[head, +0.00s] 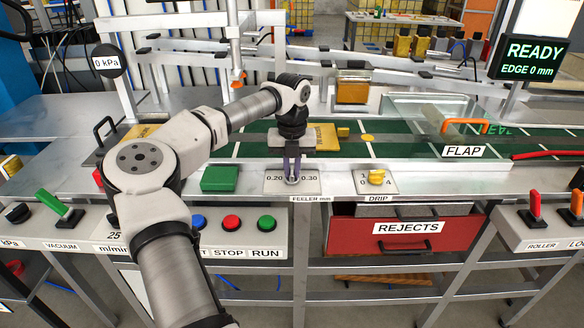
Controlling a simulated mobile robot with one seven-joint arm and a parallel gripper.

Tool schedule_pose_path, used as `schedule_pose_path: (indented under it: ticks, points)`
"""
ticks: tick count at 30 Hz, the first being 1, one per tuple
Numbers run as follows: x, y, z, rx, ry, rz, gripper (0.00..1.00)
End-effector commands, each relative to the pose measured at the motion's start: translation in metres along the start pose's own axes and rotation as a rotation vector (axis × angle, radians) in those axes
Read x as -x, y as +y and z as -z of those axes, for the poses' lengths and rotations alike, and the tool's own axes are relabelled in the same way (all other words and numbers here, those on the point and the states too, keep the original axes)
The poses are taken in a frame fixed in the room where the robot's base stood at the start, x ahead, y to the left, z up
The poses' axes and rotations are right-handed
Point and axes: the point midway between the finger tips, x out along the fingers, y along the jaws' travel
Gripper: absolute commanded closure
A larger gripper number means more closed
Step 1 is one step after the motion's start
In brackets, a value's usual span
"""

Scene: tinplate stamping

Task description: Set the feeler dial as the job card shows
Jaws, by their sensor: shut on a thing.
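The feeler dial (276,188) is a light plate on the front ledge, above the label "FEELER mm". The marks 0.20 at its left and 0.30 at its right can be read. My gripper (293,176) points down over the middle of the plate and is shut on the dial's knob. The gripper hides most of the knob and the top middle of the plate, so I cannot tell which mark the knob points at. I cannot make out a job card in this view.
A green block (220,179) lies left of the dial. The yellow drip knob (376,177) is to the right. Blue, red and green buttons (232,223) are below. The red rejects drawer (408,236) is at lower right. A display (531,58) reads "READY, EDGE 0 mm".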

Motion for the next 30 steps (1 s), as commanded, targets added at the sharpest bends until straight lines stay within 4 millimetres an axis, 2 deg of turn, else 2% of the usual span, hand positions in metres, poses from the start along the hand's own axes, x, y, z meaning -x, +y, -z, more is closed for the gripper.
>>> schedule_pose_path:
  ticks: [2, 3, 7, 16, 20, 23, 30]
  points:
    - [0.001, 0.0, -0.001, 0.0, -0.004, 0.001, 1.0]
    - [0.001, 0.0, -0.001, 0.0, -0.004, 0.001, 0.83]
    - [0.001, 0.0, -0.001, 0.0, -0.003, 0.001, 0.66]
    - [0.002, 0.0, 0.0, -0.001, -0.002, 0.0, 0.66]
    - [0.012, 0.0, -0.001, 0.0, -0.002, 0.0, 0.66]
    - [0.03, 0.0, -0.001, 0.0, -0.005, -0.001, 0.66]
    - [0.086, -0.001, -0.001, 0.0, -0.005, 0.001, 0.66]
